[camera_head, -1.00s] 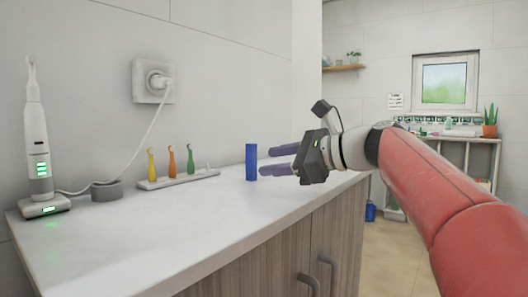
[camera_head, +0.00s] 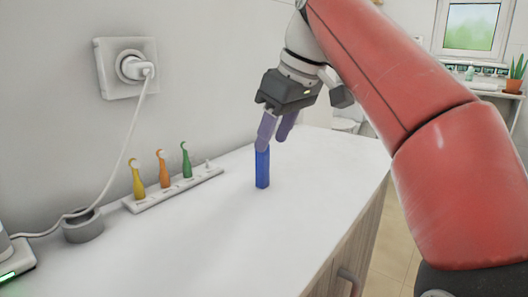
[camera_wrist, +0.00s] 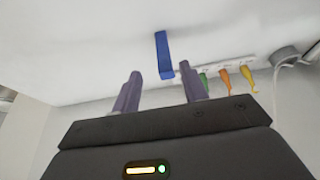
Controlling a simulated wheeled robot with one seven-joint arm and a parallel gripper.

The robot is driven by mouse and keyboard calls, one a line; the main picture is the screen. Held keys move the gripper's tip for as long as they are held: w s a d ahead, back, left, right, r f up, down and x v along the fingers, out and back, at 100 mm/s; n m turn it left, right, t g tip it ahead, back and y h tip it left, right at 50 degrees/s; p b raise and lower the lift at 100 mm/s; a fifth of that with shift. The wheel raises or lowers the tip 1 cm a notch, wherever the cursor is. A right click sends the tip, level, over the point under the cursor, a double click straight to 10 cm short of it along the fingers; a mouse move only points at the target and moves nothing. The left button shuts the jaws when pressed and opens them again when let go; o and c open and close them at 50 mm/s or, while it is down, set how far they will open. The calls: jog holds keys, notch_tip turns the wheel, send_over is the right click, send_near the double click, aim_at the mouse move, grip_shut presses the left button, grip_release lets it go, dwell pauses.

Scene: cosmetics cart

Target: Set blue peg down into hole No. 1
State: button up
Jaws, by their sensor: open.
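The blue peg (camera_head: 262,168) stands upright on the white counter, to the right of the peg rack. My gripper (camera_head: 274,143) is open with its fingers pointing down near the peg's top. In the wrist view the blue peg (camera_wrist: 162,55) lies beyond and between the two purple fingertips (camera_wrist: 160,82), apart from them. The white rack (camera_head: 178,190) holds yellow, orange and green pieces (camera_head: 164,170) in a row. Its right end carries a small pale nub. The hole numbers are too small to read.
A grey round cord holder (camera_head: 83,226) and a toothbrush charger base (camera_head: 12,262) stand at the left. A white cord runs from the wall socket (camera_head: 128,67). The counter in front of the rack and peg (camera_head: 190,250) is clear.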

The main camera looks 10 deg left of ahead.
aim_at(258, 172)
jog(key=b+x, duration=0.1)
jog(key=x, duration=0.1)
jog(key=b+x, duration=0.1)
jog(key=x, duration=0.4)
jog(key=shift+s+a+f+b, duration=0.2)
jog(key=shift+s+f+b, duration=0.05)
jog(key=shift+b, duration=0.15)
grip_shut()
jog(key=shift+r, duration=0.1)
